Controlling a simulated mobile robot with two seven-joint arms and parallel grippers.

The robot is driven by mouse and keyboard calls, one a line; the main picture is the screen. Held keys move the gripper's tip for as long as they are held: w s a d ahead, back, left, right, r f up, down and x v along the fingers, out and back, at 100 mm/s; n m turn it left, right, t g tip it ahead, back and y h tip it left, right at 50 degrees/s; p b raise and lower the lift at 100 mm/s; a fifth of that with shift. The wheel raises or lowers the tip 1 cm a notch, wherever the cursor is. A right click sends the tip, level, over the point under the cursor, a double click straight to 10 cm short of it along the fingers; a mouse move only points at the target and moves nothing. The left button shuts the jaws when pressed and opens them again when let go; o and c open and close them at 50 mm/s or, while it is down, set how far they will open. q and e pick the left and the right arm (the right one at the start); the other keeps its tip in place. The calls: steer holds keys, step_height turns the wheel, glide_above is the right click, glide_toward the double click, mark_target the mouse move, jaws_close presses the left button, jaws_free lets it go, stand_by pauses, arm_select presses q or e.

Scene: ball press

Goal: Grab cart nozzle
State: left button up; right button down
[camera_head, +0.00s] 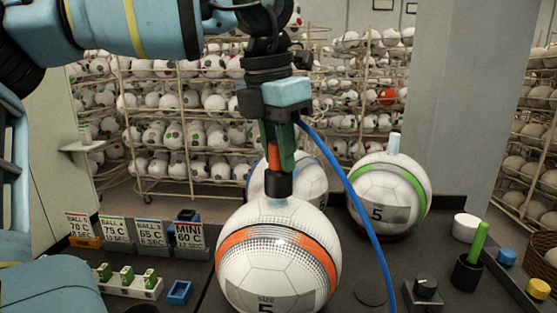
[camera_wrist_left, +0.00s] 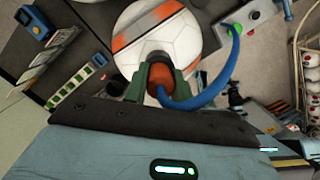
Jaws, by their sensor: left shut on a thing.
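My left gripper (camera_head: 279,172) points down and is shut on the orange cart nozzle (camera_head: 272,152), which has a black collar at its lower end. In the left wrist view the green fingers (camera_wrist_left: 160,82) are on both sides of the nozzle (camera_wrist_left: 158,62). A blue hose (camera_head: 357,207) curves away from it to the right. The nozzle's black end is directly over the top of the orange-striped ball (camera_head: 262,247), at a pale blue piece; I cannot tell whether they touch. My right gripper is not in view.
A green-striped ball (camera_head: 390,190) with a pale blue peg stands at right, and another ball is partly hidden behind the nozzle. Temperature cards (camera_head: 150,233) and a white block with green pieces (camera_head: 130,286) are at left. A green stick in a black cup (camera_head: 467,272) is at right.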

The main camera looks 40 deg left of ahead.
arm_select(q)
steer(key=shift+r, duration=0.1)
